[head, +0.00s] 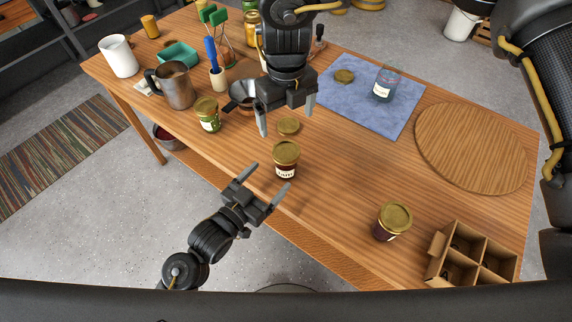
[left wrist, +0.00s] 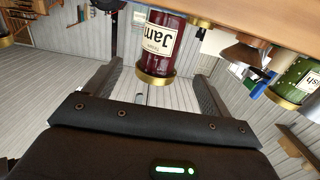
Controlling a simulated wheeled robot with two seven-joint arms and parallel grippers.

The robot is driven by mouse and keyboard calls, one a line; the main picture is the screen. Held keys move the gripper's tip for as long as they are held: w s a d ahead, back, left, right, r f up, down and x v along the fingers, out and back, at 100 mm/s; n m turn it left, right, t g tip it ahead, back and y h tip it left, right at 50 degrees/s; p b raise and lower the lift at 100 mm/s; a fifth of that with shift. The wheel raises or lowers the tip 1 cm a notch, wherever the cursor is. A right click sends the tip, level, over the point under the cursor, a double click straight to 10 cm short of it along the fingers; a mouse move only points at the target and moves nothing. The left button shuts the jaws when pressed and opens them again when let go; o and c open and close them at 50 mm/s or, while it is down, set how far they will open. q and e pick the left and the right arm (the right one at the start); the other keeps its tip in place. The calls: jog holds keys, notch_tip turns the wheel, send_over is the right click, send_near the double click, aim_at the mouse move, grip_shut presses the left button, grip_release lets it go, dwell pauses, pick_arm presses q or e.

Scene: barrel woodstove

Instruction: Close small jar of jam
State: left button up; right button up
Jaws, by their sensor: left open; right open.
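A jam jar (head: 286,168) with dark red contents and a gold lid (head: 286,152) on top stands upright near the table's front edge. Its "Jam" label shows upside down in the left wrist view (left wrist: 157,45). I cannot tell whether that lid is tight. A separate gold lid (head: 288,127) lies on the table just behind the jar. My left gripper (head: 268,182) is open just in front of the jar, its fingers pointing towards it without gripping it. My right gripper (head: 287,117) is open, pointing down above or just behind the loose lid, and holds nothing.
Another gold-lidded jar (head: 392,222) stands at the right near a divided box (head: 472,254). A relish jar (head: 207,115), a funnel (head: 241,96) and a metal pitcher (head: 175,86) are at the left. A blue cloth (head: 400,117) holds a glass jar (head: 384,84) and a lid (head: 344,75).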

pick_arm(q)
jog(key=shift+v, duration=1.1)
